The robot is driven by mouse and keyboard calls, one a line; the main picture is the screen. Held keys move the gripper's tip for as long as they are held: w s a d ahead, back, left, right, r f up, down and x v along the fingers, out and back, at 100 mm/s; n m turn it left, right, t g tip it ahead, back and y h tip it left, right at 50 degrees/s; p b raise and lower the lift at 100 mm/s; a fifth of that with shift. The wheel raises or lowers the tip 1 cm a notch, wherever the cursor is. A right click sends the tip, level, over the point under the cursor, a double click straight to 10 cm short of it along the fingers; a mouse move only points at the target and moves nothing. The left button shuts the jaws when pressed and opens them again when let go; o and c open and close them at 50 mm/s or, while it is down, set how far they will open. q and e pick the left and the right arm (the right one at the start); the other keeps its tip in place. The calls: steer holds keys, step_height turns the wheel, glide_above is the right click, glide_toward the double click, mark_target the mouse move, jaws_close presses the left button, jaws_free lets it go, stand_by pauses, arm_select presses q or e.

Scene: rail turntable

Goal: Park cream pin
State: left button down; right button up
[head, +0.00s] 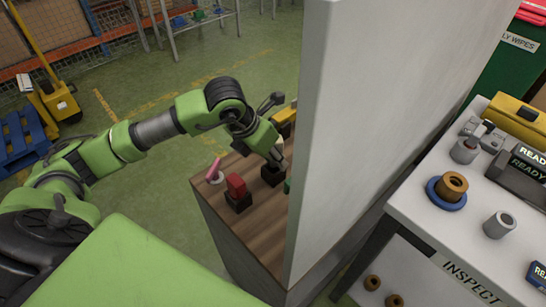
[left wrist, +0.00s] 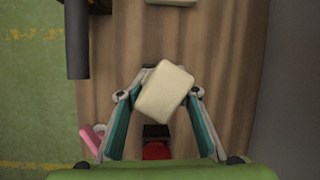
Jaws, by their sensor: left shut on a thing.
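The cream pin (left wrist: 164,93) shows in the left wrist view as a pale block with a squarish top, turned at an angle between the fingertips. My left gripper (left wrist: 160,88) is shut on it, above the wooden bench top (left wrist: 225,60). In the head view the left gripper (head: 277,154) is over the wooden bench, close to the edge of the grey panel, and I cannot make out the pin there. How high the pin is above the bench is unclear. My right gripper is in neither view.
A black block (head: 272,175) is below the gripper. The tall grey panel (head: 385,120) hides the bench's right side. An inspection table (head: 420,195) stands beyond it.

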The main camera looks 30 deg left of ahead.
arm_select(q)
steer(key=shift+b, duration=0.75)
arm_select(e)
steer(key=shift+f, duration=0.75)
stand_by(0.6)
arm_select(q)
steer(key=shift+f, duration=0.15)
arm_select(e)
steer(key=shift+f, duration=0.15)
arm_select(q)
steer(key=shift+a+f+b, duration=0.1)
steer(key=shift+f+b, duration=0.25)
steer(key=shift+b, duration=0.1)
steer(key=shift+r, duration=0.15)
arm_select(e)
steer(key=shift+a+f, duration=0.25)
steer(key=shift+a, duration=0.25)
arm_select(q)
steer(key=shift+r, duration=0.1)
steer(key=shift+r, duration=0.3)
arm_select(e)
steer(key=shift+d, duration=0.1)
arm_select(q)
steer(key=shift+f+b, duration=0.1)
steer(key=shift+b, duration=0.25)
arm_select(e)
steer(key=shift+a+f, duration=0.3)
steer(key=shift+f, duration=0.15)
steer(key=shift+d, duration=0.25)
